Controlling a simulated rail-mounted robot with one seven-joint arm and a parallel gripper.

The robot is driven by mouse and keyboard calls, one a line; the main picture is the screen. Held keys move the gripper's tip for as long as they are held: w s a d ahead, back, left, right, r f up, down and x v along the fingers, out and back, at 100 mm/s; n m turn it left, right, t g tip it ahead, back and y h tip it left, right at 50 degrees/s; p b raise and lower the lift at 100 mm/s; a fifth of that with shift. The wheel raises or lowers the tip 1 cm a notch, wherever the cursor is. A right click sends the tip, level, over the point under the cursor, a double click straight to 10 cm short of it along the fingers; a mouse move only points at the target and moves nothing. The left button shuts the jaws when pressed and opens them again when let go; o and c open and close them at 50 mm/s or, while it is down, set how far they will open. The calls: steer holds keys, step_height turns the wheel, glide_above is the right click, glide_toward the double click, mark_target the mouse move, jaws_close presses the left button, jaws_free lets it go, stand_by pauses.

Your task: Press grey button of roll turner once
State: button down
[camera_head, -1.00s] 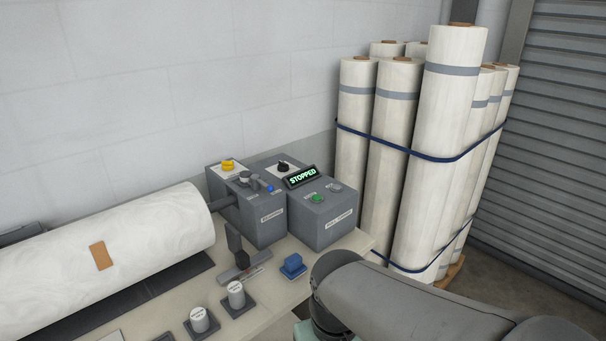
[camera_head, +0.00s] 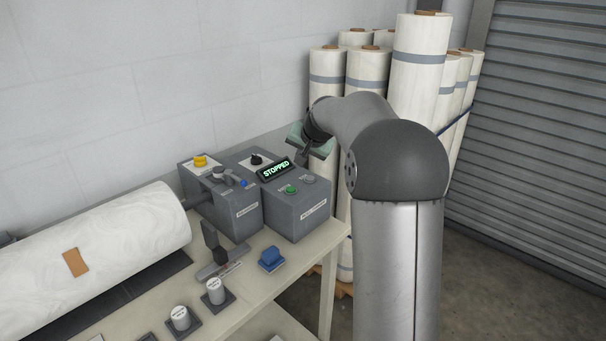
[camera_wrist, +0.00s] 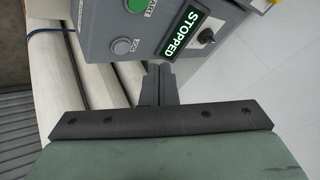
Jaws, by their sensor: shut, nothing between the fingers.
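The roll turner (camera_head: 298,215) is a grey box at the table's right end, with a lit "STOPPED" display (camera_head: 276,169). On its sloped face sit a green button (camera_head: 291,189) and the grey button (camera_head: 309,179) to its right. In the wrist view the grey button (camera_wrist: 121,46) is unobstructed, left of my fingertips, below the green button (camera_wrist: 136,5). My gripper (camera_head: 303,158) is shut and empty, close to the box's back right side. Its fingertips (camera_wrist: 158,68) appear at the box's edge in the wrist view; I cannot tell whether they touch.
A second grey control box (camera_head: 222,205) with a yellow button stands left. A black rotary knob (camera_head: 256,159) is behind the display. A blue block (camera_head: 271,258) lies on the table (camera_head: 285,277) in front. Tall wrapped rolls (camera_head: 418,70) stand behind my arm.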

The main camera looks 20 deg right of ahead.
steer(key=m+t, duration=0.1)
glide_above(311, 179)
steer(key=shift+s+r, duration=0.1)
steer(key=shift+r, duration=0.35)
step_height(311, 179, down, 9)
steer(key=b, duration=0.6)
steer(key=shift+r, duration=0.1)
steer(key=shift+b, duration=0.3)
stand_by(1.3)
steer(key=shift+f+b, duration=0.3)
steer(key=shift+f, duration=0.1)
